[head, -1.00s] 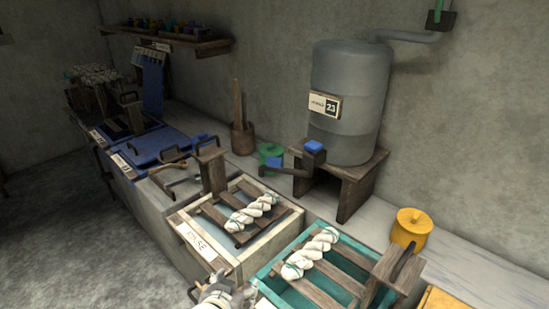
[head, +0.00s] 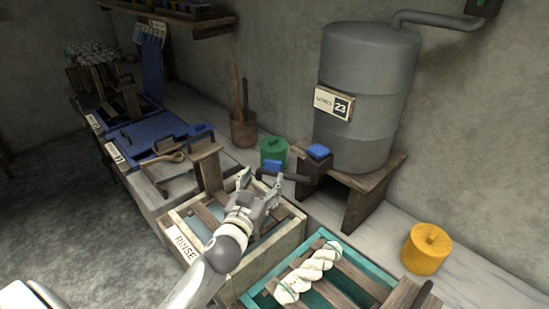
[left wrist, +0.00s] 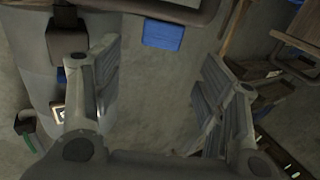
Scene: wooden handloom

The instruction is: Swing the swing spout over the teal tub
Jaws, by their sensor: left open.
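The swing spout (head: 292,176) is a dark pipe from a block with a blue top at the grey tank's foot. It points left over the back of the RINSE tub and has a blue tab (head: 272,166) at its free end. The teal tub (head: 256,292) is at the front, right of the RINSE tub, with slats and a white twisted skein on it. My left gripper (head: 262,182) is open just in front of the spout's end. In the left wrist view a blue tab (left wrist: 163,34) shows beyond the open fingers (left wrist: 158,92). My right gripper is out of view.
The RINSE tub (head: 183,243) lies under my left arm, which hides its skein. A green pot (head: 273,151) stands behind the spout's end. The grey tank (head: 366,95) rests on a wooden stand, with a yellow pot (head: 427,249) to its right.

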